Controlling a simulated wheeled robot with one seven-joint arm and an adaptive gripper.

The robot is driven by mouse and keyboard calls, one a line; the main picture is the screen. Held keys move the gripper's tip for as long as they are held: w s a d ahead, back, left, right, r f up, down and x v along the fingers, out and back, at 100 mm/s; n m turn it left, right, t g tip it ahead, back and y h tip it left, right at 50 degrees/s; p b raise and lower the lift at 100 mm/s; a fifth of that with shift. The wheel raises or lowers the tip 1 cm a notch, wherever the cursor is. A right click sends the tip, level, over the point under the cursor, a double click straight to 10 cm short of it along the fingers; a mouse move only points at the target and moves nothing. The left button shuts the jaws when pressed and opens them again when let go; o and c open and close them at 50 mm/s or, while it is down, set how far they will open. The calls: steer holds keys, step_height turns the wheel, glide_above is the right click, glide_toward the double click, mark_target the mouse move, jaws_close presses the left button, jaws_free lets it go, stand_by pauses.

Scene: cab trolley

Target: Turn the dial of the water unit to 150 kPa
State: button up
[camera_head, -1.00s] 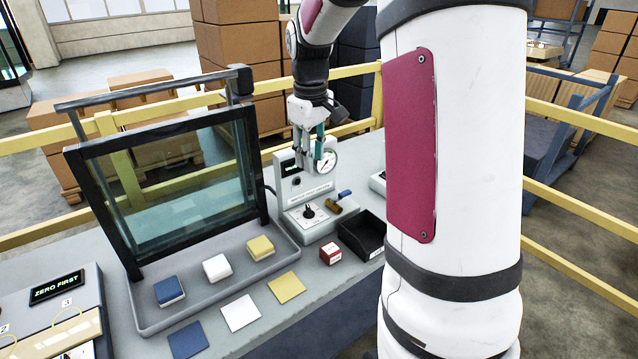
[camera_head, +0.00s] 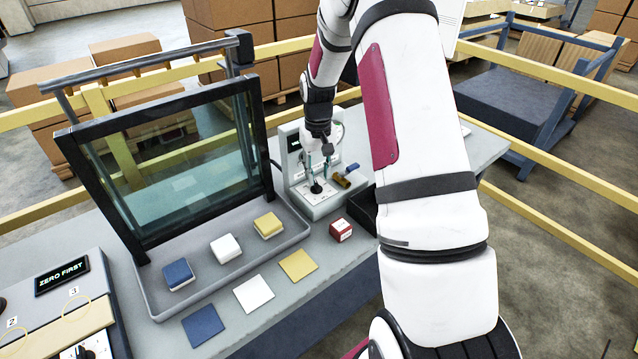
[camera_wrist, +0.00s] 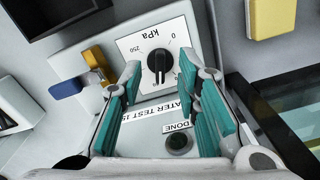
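The water unit (camera_head: 298,158) is a pale box with an upright back panel; my arm partly hides it and its round gauge. Its black dial (camera_head: 316,188) sits on a white plate on the base. In the wrist view the dial (camera_wrist: 159,62) stands on a scale marked kPa, with 0 and 250 readable and upside down. I cannot tell its exact setting. My gripper (camera_head: 317,172) is just above the dial, pointing down. In the wrist view my gripper (camera_wrist: 171,78) is open, teal-padded fingers apart on either side of the dial, with nothing held.
A brass valve with a blue handle (camera_head: 346,177) stands right beside the dial. A dark button (camera_wrist: 179,142) is by the DONE label. A glass-screened tray (camera_head: 150,318) stands left.

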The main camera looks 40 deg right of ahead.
mark_target(318, 186)
steer(key=shift+f, duration=2.35)
jaws_close()
